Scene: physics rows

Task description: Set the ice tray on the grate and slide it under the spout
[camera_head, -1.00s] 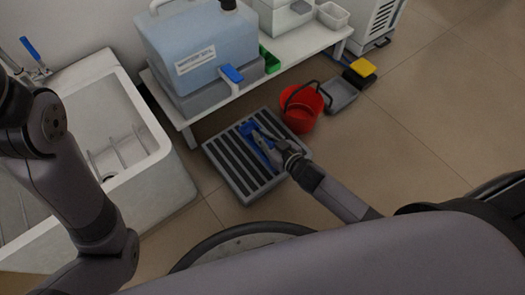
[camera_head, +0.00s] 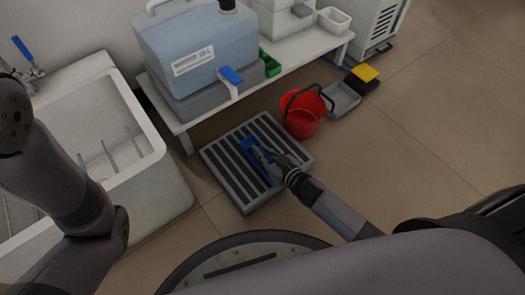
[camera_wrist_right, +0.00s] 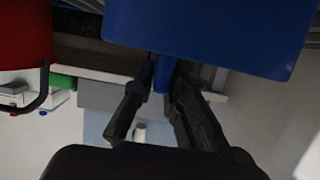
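The blue ice tray (camera_head: 247,144) is over the grey slatted grate (camera_head: 218,176) on the floor, partly hidden by my right gripper (camera_head: 259,154). I cannot tell whether it touches the slats. In the right wrist view the tray (camera_wrist_right: 205,30) fills the top, and the right fingers (camera_wrist_right: 165,75) close on a blue part at its edge. The spout with a blue tap lever (camera_head: 231,75) is on the water container (camera_head: 195,50), above and behind the grate. My left arm is at the left; its gripper is out of view.
A white bench (camera_head: 300,56) carries the container and a green box (camera_head: 268,63). A red bucket (camera_head: 301,122) stands close to the grate's right corner, with a grey tray (camera_head: 342,100) beyond. A white sink (camera_head: 150,175) is at left. Floor at right is clear.

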